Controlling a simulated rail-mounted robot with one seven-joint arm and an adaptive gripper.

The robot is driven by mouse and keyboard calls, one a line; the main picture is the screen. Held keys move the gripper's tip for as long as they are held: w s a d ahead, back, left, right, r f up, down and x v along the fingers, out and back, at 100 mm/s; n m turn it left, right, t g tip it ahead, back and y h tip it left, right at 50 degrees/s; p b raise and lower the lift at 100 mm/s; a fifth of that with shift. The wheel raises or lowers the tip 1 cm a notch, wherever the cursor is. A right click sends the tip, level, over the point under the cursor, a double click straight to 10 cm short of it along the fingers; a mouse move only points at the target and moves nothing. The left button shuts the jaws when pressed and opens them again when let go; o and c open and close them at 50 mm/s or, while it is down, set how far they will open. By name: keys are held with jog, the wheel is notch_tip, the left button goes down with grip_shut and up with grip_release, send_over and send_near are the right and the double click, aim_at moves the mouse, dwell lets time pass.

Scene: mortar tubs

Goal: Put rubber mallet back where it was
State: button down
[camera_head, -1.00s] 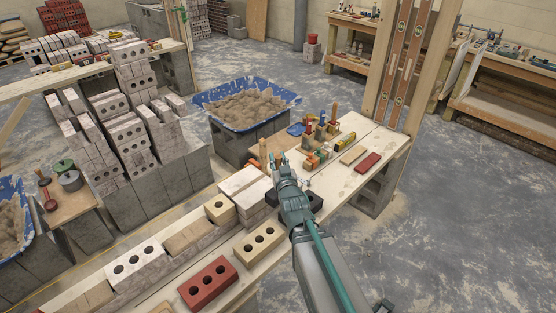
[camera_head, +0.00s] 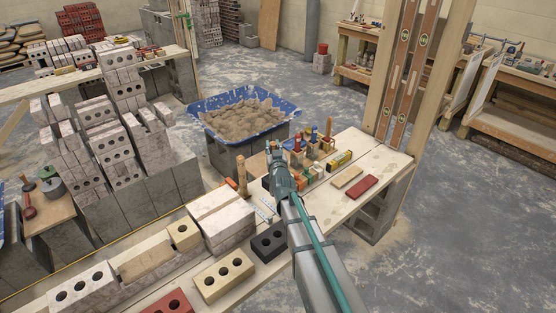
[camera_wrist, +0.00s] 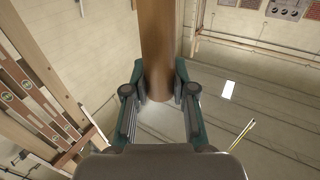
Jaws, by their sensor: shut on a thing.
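My gripper (camera_head: 274,152) is above the plank bench in the head view, left of a group of tools. In the wrist view my gripper (camera_wrist: 159,92) is shut around a thick brown wooden handle (camera_wrist: 157,45), which runs up out of the picture. I take it to be the rubber mallet's handle; its head is not clearly visible. In the head view only a small brownish tip (camera_head: 269,145) shows at the fingers.
An upright wooden handle (camera_head: 242,176) stands to the left. A black brick (camera_head: 268,242) is near my arm. A blue mortar tub (camera_head: 285,107) is behind.

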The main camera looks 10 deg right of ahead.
jog(key=w+f+h+b, duration=0.15)
jog(key=w+f, duration=0.25)
jog(key=w, duration=0.8)
jog(key=shift+m+y, duration=0.25)
jog(key=shift+m, duration=0.05)
jog(key=shift+w+f+b, duration=0.15)
jog(key=shift+f+b, duration=2.6)
jog(key=shift+b, duration=0.45)
jog(key=shift+f, duration=0.5)
jog(key=c, duration=0.9)
grip_release()
